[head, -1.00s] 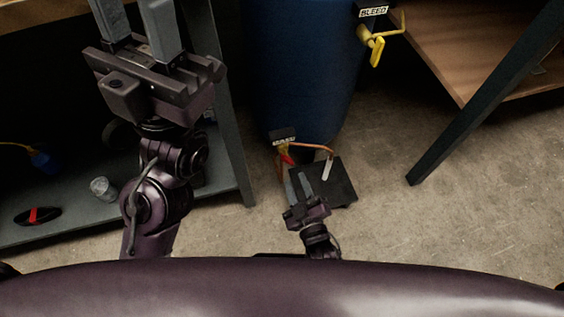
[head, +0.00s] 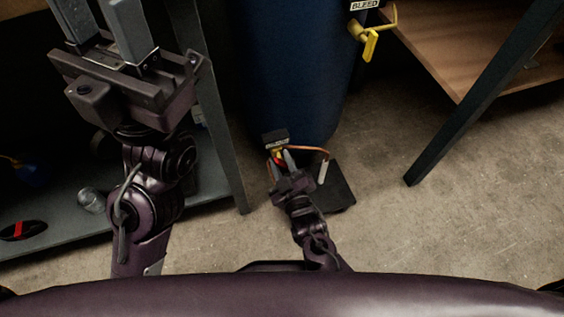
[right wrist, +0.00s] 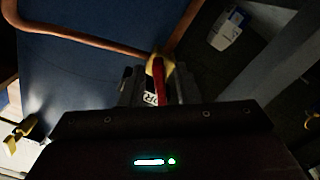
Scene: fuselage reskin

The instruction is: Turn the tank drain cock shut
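The drain cock (head: 277,153) sits low at the foot of the blue tank (head: 292,70), with a yellow body and a red handle, under a small labelled block. In the right wrist view its red handle (right wrist: 158,80) stands below the yellow body (right wrist: 160,62). My right gripper (head: 282,164) is at the cock. In the right wrist view its fingers (right wrist: 158,92) show on either side of the red handle, with gaps that look open; contact is not clear. My left gripper (head: 100,22) is open and empty at the upper left, its fingertips partly out of view.
A copper pipe (head: 312,149) runs from the cock over a dark flat tray (head: 338,190) on the floor. A yellow bleed cock (head: 370,42) is higher on the tank. A grey shelf (head: 60,225) stands left, a wooden table (head: 440,50) right. Floor on the right is clear.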

